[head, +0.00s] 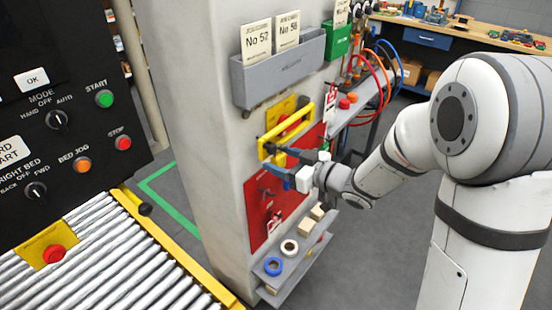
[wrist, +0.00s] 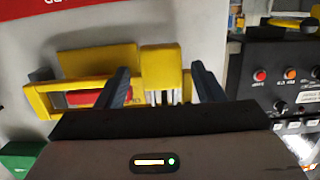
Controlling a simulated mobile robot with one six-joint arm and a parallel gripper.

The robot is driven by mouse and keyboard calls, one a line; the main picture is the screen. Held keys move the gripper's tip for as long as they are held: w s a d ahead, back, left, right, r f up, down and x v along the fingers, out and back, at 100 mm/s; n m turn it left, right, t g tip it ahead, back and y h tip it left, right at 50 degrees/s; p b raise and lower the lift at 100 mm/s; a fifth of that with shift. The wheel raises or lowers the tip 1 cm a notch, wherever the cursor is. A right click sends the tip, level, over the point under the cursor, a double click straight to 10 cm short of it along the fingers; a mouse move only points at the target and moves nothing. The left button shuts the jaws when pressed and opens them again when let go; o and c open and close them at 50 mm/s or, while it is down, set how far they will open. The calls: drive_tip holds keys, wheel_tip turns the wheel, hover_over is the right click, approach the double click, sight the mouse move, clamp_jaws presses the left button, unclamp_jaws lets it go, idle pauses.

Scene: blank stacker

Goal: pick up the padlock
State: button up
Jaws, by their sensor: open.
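The padlock (wrist: 161,59) appears to be the yellow block with pale metal bars in the wrist view. It is at the right end of a yellow rack (wrist: 45,101) on the pillar. My gripper (wrist: 160,72) is open, with one dark finger on each side of the padlock. I cannot tell whether either finger touches it. In the head view my gripper (head: 274,153) is at the lower left end of the yellow rack (head: 292,130). The padlock is not clearly distinguishable there, and the fingers partly cover that area.
A red board (head: 261,194) is below the rack, and a grey card holder (head: 283,72) is above. A small shelf (head: 276,279) with tape rolls is at the pillar's foot. A control panel (head: 75,120) and roller conveyor (head: 120,262) stand left. Floor right of the pillar is open.

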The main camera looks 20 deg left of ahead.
drive_tip(key=c, duration=1.1)
drive_tip(key=shift+r, duration=0.15)
drive_tip(key=shift+r, duration=0.2)
drive_tip(key=v, duration=0.6)
drive_tip(key=f+v, duration=0.1)
drive_tip(key=v, duration=0.5)
drive_tip(key=f+v, duration=0.1)
drive_tip(key=v, duration=0.5)
drive_tip(key=shift+s+d+b, duration=0.1)
drive_tip(key=shift+b, duration=0.3)
